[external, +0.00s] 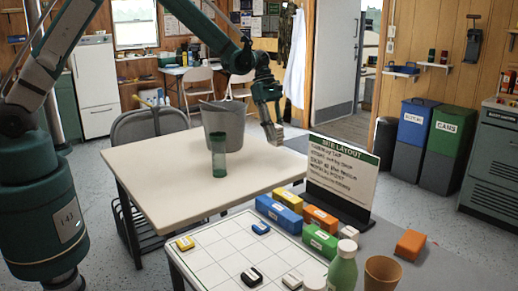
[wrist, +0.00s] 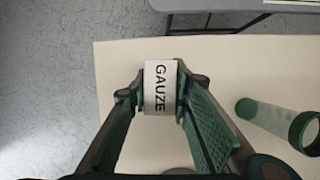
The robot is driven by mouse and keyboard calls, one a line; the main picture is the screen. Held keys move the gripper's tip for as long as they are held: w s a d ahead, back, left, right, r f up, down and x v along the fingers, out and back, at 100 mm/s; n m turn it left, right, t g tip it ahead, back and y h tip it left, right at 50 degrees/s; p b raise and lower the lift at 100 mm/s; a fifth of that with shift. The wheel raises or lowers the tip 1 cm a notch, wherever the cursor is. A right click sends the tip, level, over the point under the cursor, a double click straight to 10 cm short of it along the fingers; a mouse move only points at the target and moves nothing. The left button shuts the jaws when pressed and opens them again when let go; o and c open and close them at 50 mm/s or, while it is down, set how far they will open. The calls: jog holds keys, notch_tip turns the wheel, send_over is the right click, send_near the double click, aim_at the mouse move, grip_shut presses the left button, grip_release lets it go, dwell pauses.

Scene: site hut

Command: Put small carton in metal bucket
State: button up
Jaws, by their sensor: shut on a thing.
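A small white carton (wrist: 160,88) marked GAUZE is between the two green-padded fingers of my gripper (wrist: 160,95) in the wrist view. The fingers press on both its sides. In the external view my gripper (external: 274,133) points down at the far right part of the pale table, right of the bucket. I cannot tell whether the carton touches the table. The grey metal bucket (external: 228,118) stands upright on the table, left of my gripper and apart from it. Its inside is hidden in the external view.
A green see-through tube (external: 219,158) stands in front of the bucket; it also shows in the wrist view (wrist: 280,122). The pale table (external: 160,175) is clear at left. A nearer table holds a sign (external: 343,168), coloured boxes, a gridded board (external: 225,255) and a green bottle (external: 343,272).

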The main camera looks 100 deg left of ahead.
jog(key=shift+r, duration=0.15)
notch_tip(320, 180, up, 22)
jog(key=s+a+m+g+y+p, duration=0.3)
jog(key=s+a+m, duration=0.7)
jog(key=s+m, duration=0.65)
jog(key=s+a+m+g+y+p, duration=0.35)
jog(key=s+a+m, duration=0.9)
jog(key=m, duration=0.65)
jog(key=f, duration=0.1)
jog(key=s+d+f, duration=0.1)
jog(key=f, duration=0.1)
jog(key=f+b, duration=0.1)
jog(key=f, duration=0.1)
jog(key=shift+s+d+f, duration=0.1)
jog(key=shift+s+d, duration=0.25)
jog(key=shift+d, duration=0.05)
jog(key=b, duration=0.1)
send_near(213, 109)
jog(key=d+f, duration=0.1)
jog(key=f, duration=0.1)
jog(key=d+f, duration=0.1)
jog(key=f, duration=0.2)
jog(key=s+d+f, duration=0.1)
jog(key=f, duration=0.1)
jog(key=shift+s+d+f, duration=0.15)
jog(key=shift+d+f, duration=0.15)
jog(key=shift+d, duration=0.1)
